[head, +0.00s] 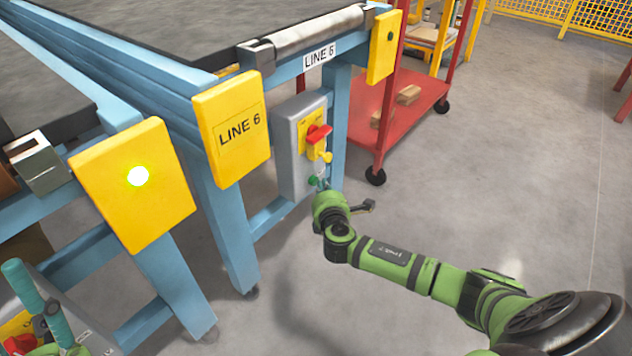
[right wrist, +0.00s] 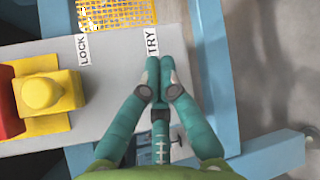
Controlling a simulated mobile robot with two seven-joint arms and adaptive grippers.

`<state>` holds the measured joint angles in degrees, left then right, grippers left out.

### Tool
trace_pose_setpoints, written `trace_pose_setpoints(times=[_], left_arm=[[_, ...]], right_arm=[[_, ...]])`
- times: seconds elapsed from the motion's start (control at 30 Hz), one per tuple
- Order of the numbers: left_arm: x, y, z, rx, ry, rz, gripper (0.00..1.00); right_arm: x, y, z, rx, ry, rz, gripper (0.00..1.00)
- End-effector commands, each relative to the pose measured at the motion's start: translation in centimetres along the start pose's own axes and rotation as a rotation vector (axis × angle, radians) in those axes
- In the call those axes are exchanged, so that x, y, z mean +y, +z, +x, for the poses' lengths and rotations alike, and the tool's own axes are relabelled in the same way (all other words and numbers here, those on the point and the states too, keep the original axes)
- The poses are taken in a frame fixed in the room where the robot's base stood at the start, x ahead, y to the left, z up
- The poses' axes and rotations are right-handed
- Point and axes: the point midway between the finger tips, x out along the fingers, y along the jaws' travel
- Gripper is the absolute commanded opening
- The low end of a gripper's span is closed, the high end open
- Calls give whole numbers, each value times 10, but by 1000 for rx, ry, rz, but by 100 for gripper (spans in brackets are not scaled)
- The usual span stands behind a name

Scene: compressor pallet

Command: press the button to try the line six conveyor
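The line six conveyor (head: 330,30) has a grey control box (head: 290,150) on its leg. The box carries a red switch handle (head: 318,134) and a yellow knob (head: 326,157). A small green spot (head: 314,181), seemingly the button, shows low on the box beside my right gripper (head: 323,183). In the right wrist view my right gripper (right wrist: 160,68) is shut and empty, its fingertips together over the box beside the TRY label (right wrist: 151,42). The button is hidden there, so contact cannot be told. My left gripper (head: 42,308) is partly cut off at the lower left.
Blue legs and a low crossbar (head: 270,216) stand near my right gripper. A red cart (head: 405,122) is behind. The floor to the right is clear.

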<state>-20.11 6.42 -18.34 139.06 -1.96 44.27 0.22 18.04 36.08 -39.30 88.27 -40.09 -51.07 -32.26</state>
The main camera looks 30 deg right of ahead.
Motion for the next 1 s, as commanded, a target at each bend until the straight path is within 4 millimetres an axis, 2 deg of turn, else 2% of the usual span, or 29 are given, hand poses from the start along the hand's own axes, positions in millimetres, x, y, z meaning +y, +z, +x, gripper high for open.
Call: trace_pose_setpoints(times=[1.0], left_arm=[[0,0,-1,1,0,1,40]], right_arm=[[5,-5,7,0,0,0,0]])
